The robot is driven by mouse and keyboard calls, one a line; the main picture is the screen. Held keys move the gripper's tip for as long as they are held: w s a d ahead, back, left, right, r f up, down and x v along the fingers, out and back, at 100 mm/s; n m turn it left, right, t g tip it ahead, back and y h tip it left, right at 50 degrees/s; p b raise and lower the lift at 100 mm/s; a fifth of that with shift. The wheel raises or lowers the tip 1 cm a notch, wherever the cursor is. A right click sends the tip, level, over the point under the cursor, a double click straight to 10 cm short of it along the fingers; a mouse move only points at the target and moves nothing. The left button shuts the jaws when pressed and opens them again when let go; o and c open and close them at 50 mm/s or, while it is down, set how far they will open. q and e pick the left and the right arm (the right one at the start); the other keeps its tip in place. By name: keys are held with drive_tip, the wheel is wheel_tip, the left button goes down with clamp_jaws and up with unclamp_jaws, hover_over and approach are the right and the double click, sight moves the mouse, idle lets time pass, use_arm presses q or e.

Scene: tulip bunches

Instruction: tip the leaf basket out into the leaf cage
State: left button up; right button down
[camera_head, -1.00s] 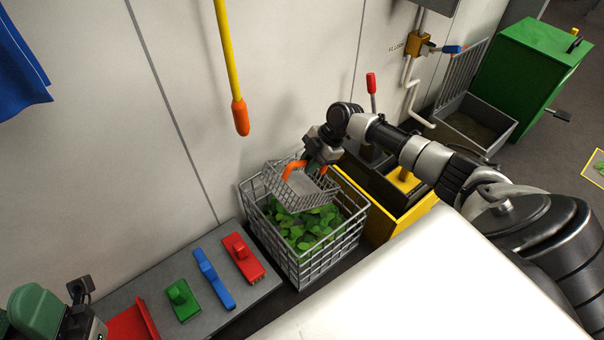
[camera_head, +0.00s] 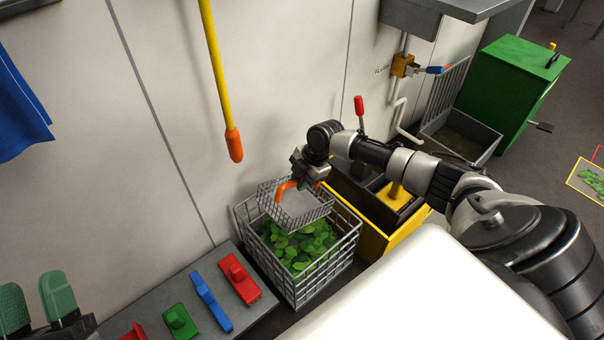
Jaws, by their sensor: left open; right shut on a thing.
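The leaf cage (camera_head: 325,272) is a grey wire crate on the floor by the wall, with green leaves (camera_head: 298,246) inside. The leaf basket (camera_head: 303,212), a small wire basket with an orange handle (camera_head: 287,187), is above the back part of the cage. It looks about level, and its visible inside shows no leaves. My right gripper (camera_head: 300,181) is shut on the orange handle; the fingertips are partly hidden. My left gripper (camera_head: 38,308) is open and empty at the lower left, its green fingers apart.
A grey bench (camera_head: 150,303) with red, green and blue tools stands left of the cage. A yellow bin (camera_head: 372,236) adjoins its right side. A yellow pole with an orange tip (camera_head: 234,146) hangs above. A white surface (camera_head: 400,295) fills the front.

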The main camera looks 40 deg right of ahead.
sight(296, 180)
drive_tip(key=shift+a+r+h+p, duration=0.35)
drive_tip(key=shift+r+h+p, duration=0.25)
drive_tip(key=shift+r+p, duration=0.2)
drive_tip(key=shift+a+r+h+p, duration=0.45)
drive_tip(key=shift+r+h+p, duration=0.25)
drive_tip(key=shift+p, duration=0.1)
use_arm(q)
wheel_tip(296, 180, down, 11)
drive_tip(key=a+g+y, duration=0.1)
drive_tip(key=g+y, duration=0.2)
drive_tip(key=g, duration=0.7)
drive_tip(key=shift+w+a+y, duration=0.3)
drive_tip(key=shift+w+a, duration=0.1)
drive_tip(key=shift+w, duration=0.05)
use_arm(e)
drive_tip(key=shift+a+r+h, duration=0.3)
drive_tip(key=shift+r+h, duration=0.1)
drive_tip(key=shift+h, duration=0.1)
